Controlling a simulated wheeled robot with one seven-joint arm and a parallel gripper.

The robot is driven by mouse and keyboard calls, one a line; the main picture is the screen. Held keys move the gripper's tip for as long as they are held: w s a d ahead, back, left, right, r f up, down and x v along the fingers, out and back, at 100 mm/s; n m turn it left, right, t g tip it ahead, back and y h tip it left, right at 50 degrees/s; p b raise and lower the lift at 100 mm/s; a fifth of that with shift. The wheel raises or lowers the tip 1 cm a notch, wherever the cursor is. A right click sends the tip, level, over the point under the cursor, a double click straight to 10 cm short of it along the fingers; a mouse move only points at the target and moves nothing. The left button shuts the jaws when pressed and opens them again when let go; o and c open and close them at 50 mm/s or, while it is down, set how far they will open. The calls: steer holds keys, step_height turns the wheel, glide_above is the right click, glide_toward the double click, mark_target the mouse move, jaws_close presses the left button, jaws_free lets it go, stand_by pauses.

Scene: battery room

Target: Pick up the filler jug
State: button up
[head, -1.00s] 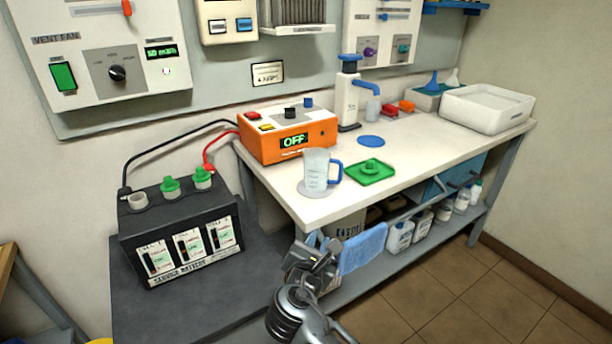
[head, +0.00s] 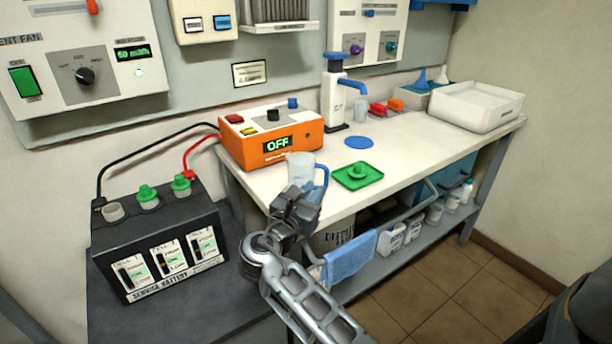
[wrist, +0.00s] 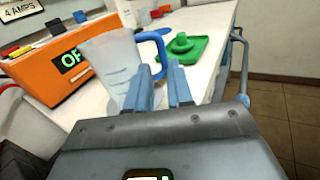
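The filler jug (head: 301,168), translucent with a blue handle, stands upright near the front left edge of the white bench. In the head view my gripper (head: 300,192) is in front of it and hides its lower part. In the wrist view the jug (wrist: 112,62) is ahead and left, with its handle (wrist: 160,42) curving just beyond my fingertips (wrist: 158,72). The two fingers are parted, with a narrow gap in line with the handle. I cannot tell whether the handle's lower part is between them.
An orange charger (head: 270,142) reading OFF stands behind and left of the jug. A green tray (head: 344,183) with a green piece lies to its right. A black battery (head: 160,238) is at lower left. A blue towel (head: 350,259) hangs below the bench (head: 420,150).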

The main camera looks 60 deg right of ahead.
mark_target(325, 180)
steer(key=d, duration=0.7)
steer(key=shift+s+d+f+p, duration=0.25)
steer(key=shift+f+p, duration=0.05)
steer(key=shift+p, duration=0.1)
jaws_close()
